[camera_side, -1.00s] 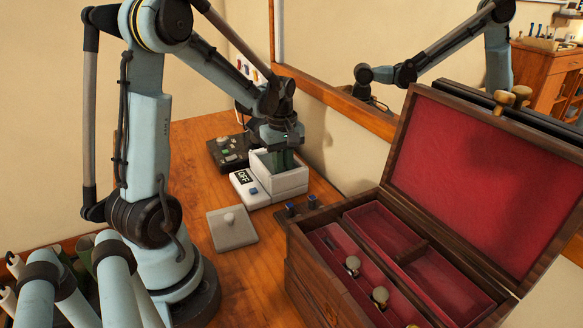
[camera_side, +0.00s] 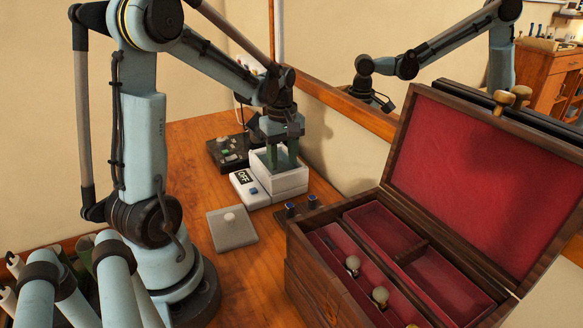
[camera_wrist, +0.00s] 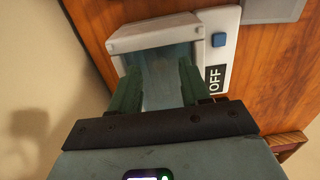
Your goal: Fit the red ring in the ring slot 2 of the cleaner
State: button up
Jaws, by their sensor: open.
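The cleaner (camera_side: 288,183) is a white open-topped box with an OFF display and a blue button on its front. It also shows in the wrist view (camera_wrist: 219,60), with a bluish inside. My gripper (camera_side: 281,160) points down over the cleaner's basin. Its green fingers are apart in the wrist view (camera_wrist: 160,88), with nothing seen between them. The finger ends are partly hidden by the basin wall in the side view. I cannot make out the red ring or the ring slots in either view.
A grey square lid with a knob (camera_side: 231,229) lies on the wooden table (camera_side: 195,150). A dark stand with two blue-topped pieces (camera_side: 300,214) is beside the cleaner. An open red-lined wooden box (camera_side: 335,303) fills the right. A dark device (camera_side: 222,155) stands behind.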

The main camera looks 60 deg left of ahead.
notch_tip(320, 180, up, 10)
jog(key=shift+f, duration=0.15)
dwell(0.3)
jog(key=s+d+f+m+t, duration=0.1)
jog(key=d+m+t, duration=0.2)
jog(key=d+m, duration=0.6)
jog(key=s+d+f+m+t, duration=0.1)
jog(key=d+m+t, duration=0.3)
jog(key=d+m, duration=0.5)
jog(key=shift+s+d+f, duration=0.25)
jog(key=shift+d+f, duration=0.35)
jog(key=shift+d, duration=0.55)
